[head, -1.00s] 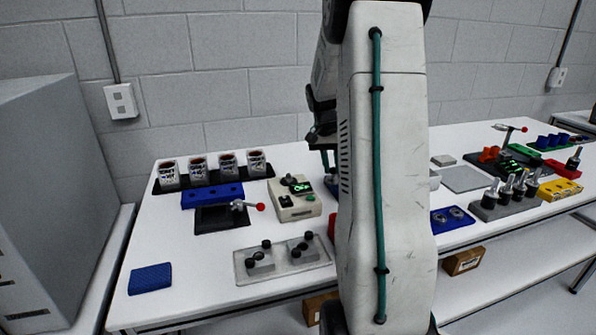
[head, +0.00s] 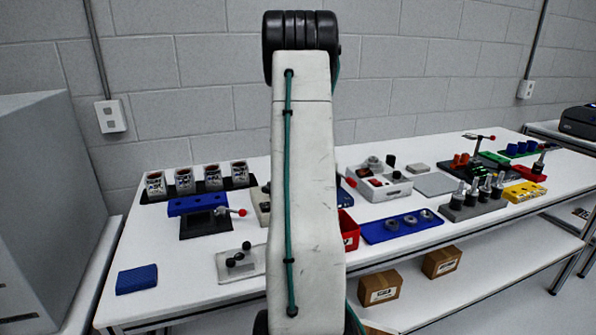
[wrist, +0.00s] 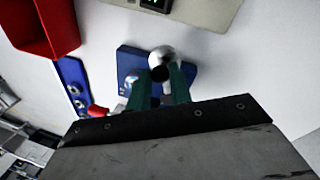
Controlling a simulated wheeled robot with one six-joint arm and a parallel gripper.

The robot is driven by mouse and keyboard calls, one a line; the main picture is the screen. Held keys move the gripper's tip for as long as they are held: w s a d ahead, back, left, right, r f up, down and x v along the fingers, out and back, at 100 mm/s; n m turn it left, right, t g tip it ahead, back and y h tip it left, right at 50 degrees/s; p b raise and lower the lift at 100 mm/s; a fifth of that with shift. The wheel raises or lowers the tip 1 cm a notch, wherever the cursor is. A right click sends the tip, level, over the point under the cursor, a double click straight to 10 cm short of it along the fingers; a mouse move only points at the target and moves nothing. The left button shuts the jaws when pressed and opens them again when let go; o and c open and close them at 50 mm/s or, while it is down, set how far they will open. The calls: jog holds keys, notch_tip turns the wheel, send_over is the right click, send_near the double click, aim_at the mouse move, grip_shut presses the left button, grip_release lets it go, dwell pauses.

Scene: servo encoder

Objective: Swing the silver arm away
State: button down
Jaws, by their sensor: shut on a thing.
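In the wrist view, my gripper (wrist: 160,90) has its two green fingers closed around part of a silver fitting (wrist: 162,58) with a rounded top and dark end. The fitting stands on a blue base (wrist: 128,62). A red knob (wrist: 97,111) shows left of the fingers; its join to the silver part is hidden. In the head view, my arm hides the gripper and most of this fixture. Only a red knob (head: 351,183) and some of the blue base (head: 346,199) show to its right.
A red bin (wrist: 45,25) is close on the wrist view's left, also beside my arm in the head view (head: 349,231). A blue plate with rings (head: 403,226) lies right of it. Another silver lever with a red knob (head: 230,211) stands at left on a black plate.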

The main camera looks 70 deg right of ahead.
jog(key=shift+d+r, duration=0.1)
jog(key=shift+d, duration=0.15)
jog(key=c, duration=1.3)
grip_release()
jog(key=shift+o, duration=0.2)
jog(key=shift+a, duration=0.1)
notch_tip(320, 180, up, 8)
jog(key=w, duration=0.1)
jog(key=shift+w+d+f, duration=0.25)
